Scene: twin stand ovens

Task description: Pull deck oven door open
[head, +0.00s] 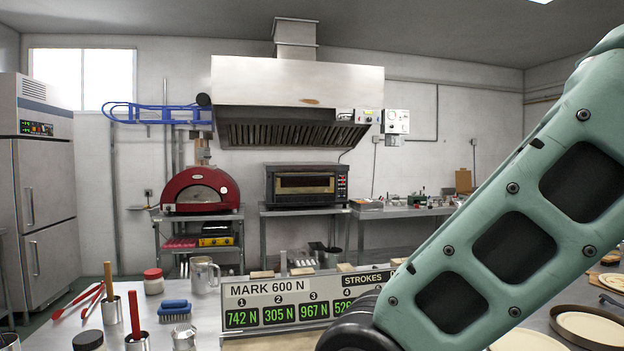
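The deck oven (269,186) is a dark, boxy oven with a steel front on a metal stand against the back wall, under the hood. Its door (305,185) has a wide, lit-looking window and appears closed. A column of small controls (341,186) runs down the right side of its front. My green arm crosses the right side of the head view, well in front of the oven. My gripper is not in view, so its state is hidden.
A red domed oven (200,190) stands left of the deck oven. A tall fridge (40,190) stands left.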

